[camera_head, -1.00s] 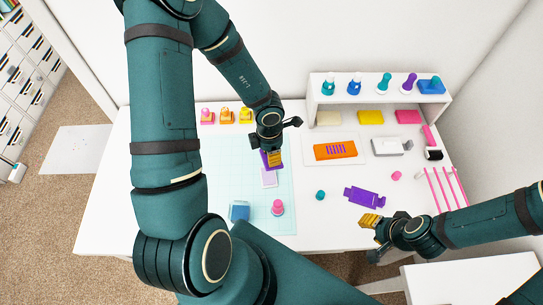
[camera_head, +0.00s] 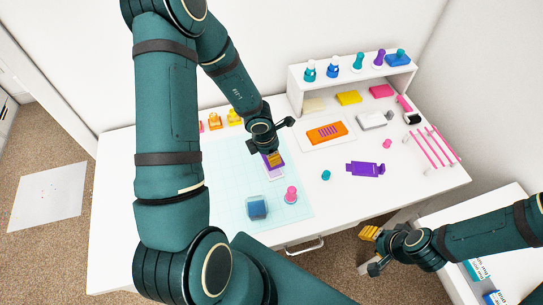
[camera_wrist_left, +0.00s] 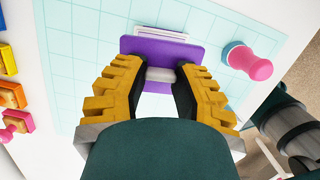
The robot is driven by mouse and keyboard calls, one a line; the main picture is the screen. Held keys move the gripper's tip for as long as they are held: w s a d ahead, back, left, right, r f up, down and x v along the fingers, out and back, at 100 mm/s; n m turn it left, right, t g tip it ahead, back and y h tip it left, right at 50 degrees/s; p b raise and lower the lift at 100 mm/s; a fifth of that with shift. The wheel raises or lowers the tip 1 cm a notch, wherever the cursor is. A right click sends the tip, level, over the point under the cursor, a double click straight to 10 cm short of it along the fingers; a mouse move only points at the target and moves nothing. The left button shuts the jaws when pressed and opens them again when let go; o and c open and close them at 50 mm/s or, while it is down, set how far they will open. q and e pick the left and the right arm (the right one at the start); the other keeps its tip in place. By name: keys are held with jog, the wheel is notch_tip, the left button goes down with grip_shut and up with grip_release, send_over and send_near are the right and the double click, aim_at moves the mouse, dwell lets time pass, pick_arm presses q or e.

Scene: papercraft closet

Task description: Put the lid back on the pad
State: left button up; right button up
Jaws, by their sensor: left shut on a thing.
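My left gripper (camera_wrist_left: 160,85) is shut on a pale grip bar of a flat purple piece (camera_wrist_left: 188,53), which looks like the lid. The purple piece also shows under the gripper in the head view (camera_head: 281,164). A pale flat rectangle with a lavender edge (camera_wrist_left: 160,33), perhaps the pad, lies on the grid mat, partly hidden by the purple piece. Whether the two touch I cannot tell. My right gripper (camera_head: 369,233) hangs at the desk's front edge, apart from these things; its finger gap is unclear.
The pale grid mat (camera_head: 228,190) carries a blue block (camera_head: 257,209) and a pink stamp (camera_head: 291,194). An orange piece (camera_head: 327,132) and a purple cutout (camera_head: 366,169) lie right. A white shelf (camera_head: 297,92) stands behind; pink rods (camera_head: 428,150) stand far right.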

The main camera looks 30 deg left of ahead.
pick_arm(q)
jog(key=shift+d+f, duration=0.1)
jog(key=shift+f, duration=0.05)
pick_arm(e)
jog(key=shift+s+d+f, duration=0.1)
jog(key=shift+s, duration=0.35)
pick_arm(q)
notch_tip(320, 180, down, 3)
jog(key=shift+r+b, duration=0.1)
jog(key=shift+b, duration=0.9)
jog(key=shift+f+b, duration=0.85)
jog(key=shift+f, duration=0.25)
pick_arm(e)
jog(key=shift+s+f, duration=0.25)
jog(key=shift+f, duration=0.7)
jog(key=shift+s+f, duration=0.2)
jog(key=shift+f, duration=0.7)
jog(key=shift+r, duration=0.1)
pick_arm(q)
jog(key=shift+f, duration=0.1)
jog(key=shift+c, duration=0.5)
jog(key=shift+d+f, duration=0.1)
jog(key=shift+f, duration=0.35)
pick_arm(e)
jog(key=shift+f, duration=0.25)
